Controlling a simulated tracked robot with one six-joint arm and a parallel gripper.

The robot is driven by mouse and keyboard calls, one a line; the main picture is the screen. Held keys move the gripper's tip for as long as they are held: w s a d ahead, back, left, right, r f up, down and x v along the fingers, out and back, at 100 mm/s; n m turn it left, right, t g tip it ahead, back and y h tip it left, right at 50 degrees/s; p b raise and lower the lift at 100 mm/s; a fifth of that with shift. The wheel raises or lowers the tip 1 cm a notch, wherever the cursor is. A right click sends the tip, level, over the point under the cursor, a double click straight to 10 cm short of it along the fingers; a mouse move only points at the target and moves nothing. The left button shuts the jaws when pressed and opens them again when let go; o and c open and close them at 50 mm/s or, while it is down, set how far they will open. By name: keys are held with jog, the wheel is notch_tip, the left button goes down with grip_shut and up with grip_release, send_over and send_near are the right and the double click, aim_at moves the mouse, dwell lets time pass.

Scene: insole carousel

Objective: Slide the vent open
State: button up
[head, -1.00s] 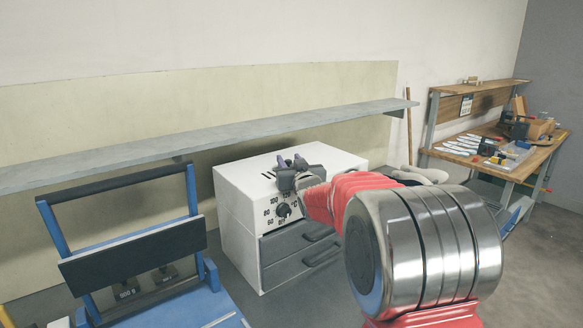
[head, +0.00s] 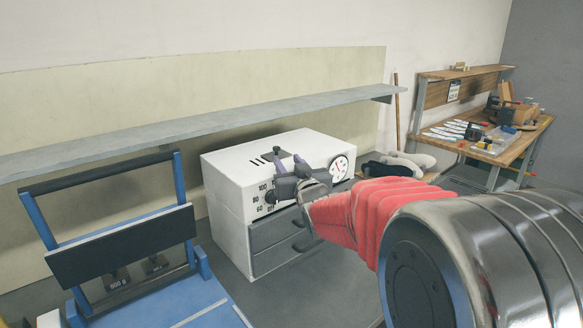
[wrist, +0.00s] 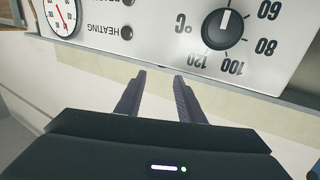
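The vent is a row of dark slots (head: 262,159) in the top of the white oven (head: 225,178), at its left. A small dark piece beside the slots, just behind my fingers, may be its slider; I cannot tell whether it touches them. My gripper (head: 288,163) is over the oven's front top edge, to the right of the slots. In the wrist view my gripper (wrist: 160,82) shows two fingers apart with nothing between them. The wrist view is upside down and shows the front panel, not the vent.
The oven front has a temperature knob (wrist: 222,28), a round gauge (head: 342,167) and grey drawers below. A grey shelf (head: 200,126) runs behind and above the oven. A blue frame (head: 120,240) stands at the left. A wooden workbench (head: 500,145) is at the far right.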

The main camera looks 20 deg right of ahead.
jog(key=shift+s, duration=1.15)
jog(key=shift+s, duration=0.15)
